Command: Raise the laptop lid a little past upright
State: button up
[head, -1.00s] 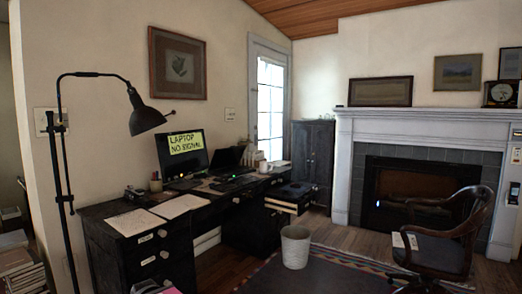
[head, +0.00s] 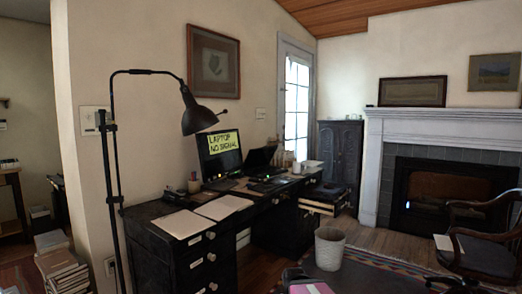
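The laptop (head: 260,159) is small and dark in the head view, on the black desk (head: 168,238) just right of a monitor. Its lid appears partly raised and tilted, but its exact angle is hard to tell at this distance. The monitor (head: 219,155) carries a yellow sign reading "LAPTOP NO SIGNAL". A dark keyboard-like shape (head: 268,186) lies in front of the laptop. My gripper is not in view.
A black floor lamp (head: 105,170) stands left of the desk. Papers (head: 183,223) lie on its near end. A wastebasket (head: 330,248) stands before it, and a wooden chair (head: 485,250) is at right. Book stacks (head: 62,265) stand at lower left. A pink-topped item (head: 310,288) is at the bottom edge.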

aim_at(256, 158)
jog(key=i+l, duration=0.85)
jog(key=i, duration=0.3)
jog(key=l+z, duration=0.05)
